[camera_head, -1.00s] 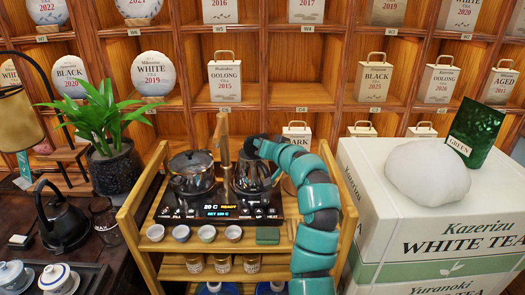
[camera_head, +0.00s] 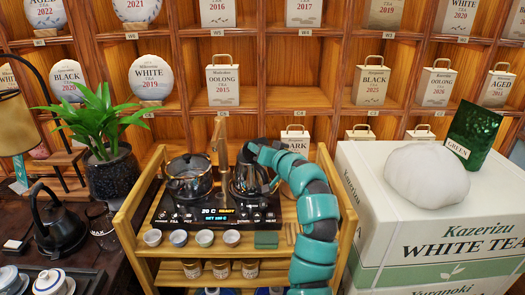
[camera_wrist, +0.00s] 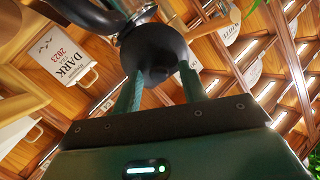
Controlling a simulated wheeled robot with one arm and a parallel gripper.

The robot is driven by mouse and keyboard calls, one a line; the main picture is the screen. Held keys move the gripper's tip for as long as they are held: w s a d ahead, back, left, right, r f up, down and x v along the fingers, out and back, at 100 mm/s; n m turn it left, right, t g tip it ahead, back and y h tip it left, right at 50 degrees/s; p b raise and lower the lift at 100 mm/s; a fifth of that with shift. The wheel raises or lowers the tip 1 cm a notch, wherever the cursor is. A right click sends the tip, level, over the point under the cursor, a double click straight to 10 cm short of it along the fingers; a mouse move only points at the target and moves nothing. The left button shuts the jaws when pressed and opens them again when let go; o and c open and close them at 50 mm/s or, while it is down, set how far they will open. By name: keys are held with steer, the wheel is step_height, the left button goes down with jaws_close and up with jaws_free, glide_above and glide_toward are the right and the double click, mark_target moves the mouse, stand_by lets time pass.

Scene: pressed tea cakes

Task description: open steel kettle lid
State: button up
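The steel kettle (camera_head: 246,186) stands on the right side of the black heater panel, below my gripper, and my arm partly hides its top. My gripper (camera_wrist: 160,88) reaches down to the kettle's top from the right; it also shows in the head view (camera_head: 243,160). In the wrist view a round black part with a small knob (camera_wrist: 157,62), seemingly the lid, sits between the two green fingers. The fingers are visibly apart, one on each side of it. Whether they touch it is unclear. Shiny metal shows behind it.
A glass pot with a dark lid (camera_head: 188,180) stands close left of the kettle. A wooden tap-like post (camera_head: 219,145) rises between them. Several small cups (camera_head: 204,238) line the cart's front edge. White tea boxes (camera_head: 400,215) stand to the right.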

steer(key=shift+s, duration=0.15)
steer(key=b+v, duration=0.4)
steer(key=v, duration=1.3)
steer(key=shift+d, duration=0.1)
